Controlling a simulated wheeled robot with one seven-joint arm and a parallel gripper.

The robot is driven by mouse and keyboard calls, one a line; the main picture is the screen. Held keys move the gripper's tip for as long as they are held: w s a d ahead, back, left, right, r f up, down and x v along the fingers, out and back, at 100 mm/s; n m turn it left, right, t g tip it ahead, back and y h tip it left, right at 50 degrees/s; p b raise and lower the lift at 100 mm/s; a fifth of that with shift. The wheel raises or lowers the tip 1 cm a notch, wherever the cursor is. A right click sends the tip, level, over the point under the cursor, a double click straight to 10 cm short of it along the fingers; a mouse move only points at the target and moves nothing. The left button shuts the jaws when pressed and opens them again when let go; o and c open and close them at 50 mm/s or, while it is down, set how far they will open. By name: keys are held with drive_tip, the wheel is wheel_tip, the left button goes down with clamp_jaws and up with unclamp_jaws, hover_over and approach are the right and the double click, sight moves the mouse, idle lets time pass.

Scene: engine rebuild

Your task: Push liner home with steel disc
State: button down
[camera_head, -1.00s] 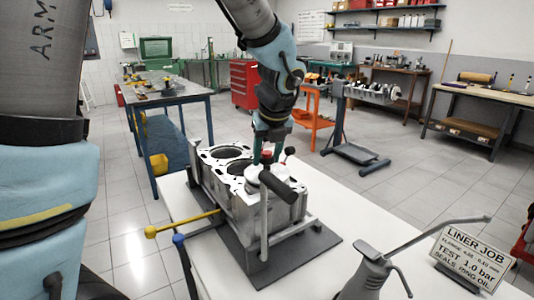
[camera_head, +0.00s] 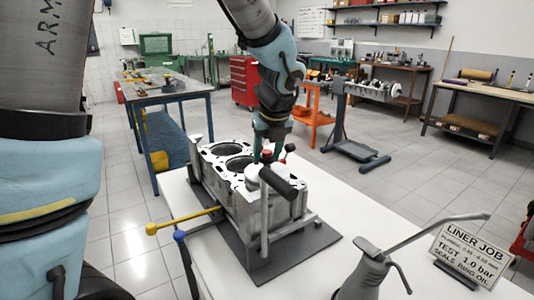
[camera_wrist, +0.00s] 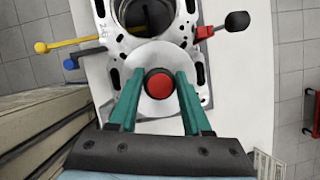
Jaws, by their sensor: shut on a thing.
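The engine block (camera_head: 287,201) stands on a dark mat on the white table, with open bores showing in its top deck. The pale steel disc (camera_wrist: 152,58) with a red knob (camera_wrist: 160,86) covers the near bore. The disc also shows in the head view (camera_head: 258,176). My gripper (camera_wrist: 159,74) comes down over the disc, its green fingers on either side of the red knob, and is shut on the disc's knob. It also shows in the head view (camera_head: 266,153). The liner is hidden under the disc, so I cannot tell how deep it sits.
A yellow-ended lever (camera_head: 180,222) sticks out left. A grey hand tool (camera_head: 368,274) and the liner job sign (camera_head: 470,254) stand at the right. A dark-knobbed lever (camera_wrist: 237,21) projects beside the block.

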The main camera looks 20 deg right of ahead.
drive_tip(key=shift+c, duration=1.3)
unclamp_jaws()
drive_tip(key=v, duration=1)
drive_tip(key=shift+r+b, duration=0.35)
drive_tip(key=shift+r, duration=0.05)
drive_tip(key=shift+s, duration=0.1)
drive_tip(key=a+f+n+g, duration=0.1)
drive_tip(key=a+f+n, duration=0.4)
drive_tip(key=a+n, duration=0.5)
drive_tip(key=a+f+n+g, duration=0.1)
drive_tip(key=a+f+n, duration=0.4)
drive_tip(key=a+n, duration=0.5)
drive_tip(key=a+f+n+g, duration=0.1)
drive_tip(key=a+f+n, duration=0.5)
drive_tip(key=a+n, duration=0.4)
drive_tip(key=n, duration=0.5)
drive_tip(key=shift+n, duration=0.4)
